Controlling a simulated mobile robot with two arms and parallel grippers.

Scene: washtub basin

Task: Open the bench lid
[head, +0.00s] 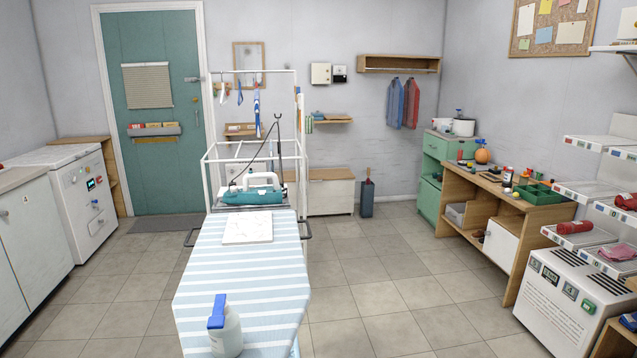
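The bench (331,198) is a low white box against the back wall, partly hidden on its left by the white rack and the ironing board's equipment. Its flat wooden lid (332,174) lies level on top and looks closed. Neither of my grippers shows in the head view.
A striped ironing board (248,279) with a spray bottle (225,332) stands directly in front of me. A white rack (206,178) stands behind it. A dark bin (367,197) is right of the bench. Floor tiles (370,270) are clear between the board and the right-hand wooden workbench (520,215).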

